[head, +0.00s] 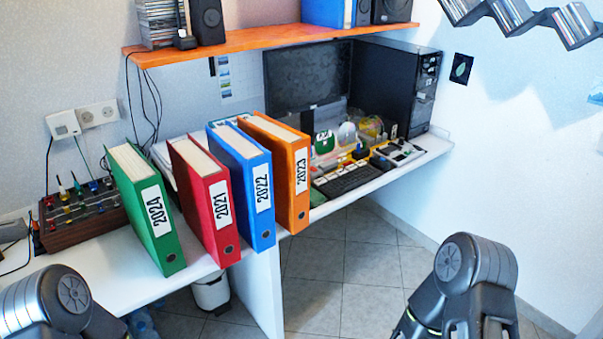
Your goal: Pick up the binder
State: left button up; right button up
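Several binders stand upright in a row on the white desk (95,262), spines facing me. From left to right they are a green binder (160,240) marked 2024, a red binder (224,215) marked 2021, a blue binder (262,205) marked 2022 and an orange binder (300,185) marked 2023. The green one leans slightly and stands a little apart from the red one. My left arm shows at the bottom left and my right arm at the bottom right, both apart from the binders. The fingertips of both grippers are outside or cut off by the frame.
A dark rack of tools (85,212) stands left of the binders. A monitor (306,78), a black computer tower (392,88) and a keyboard (347,179) are behind to the right. An orange shelf (270,39) hangs above. The tiled floor at centre right is clear.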

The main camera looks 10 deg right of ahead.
aim_at(202, 183)
jog(key=i+l+u, duration=0.2)
jog(key=l, duration=1.05)
jog(key=l+u, duration=0.15)
jog(key=l, duration=1.1)
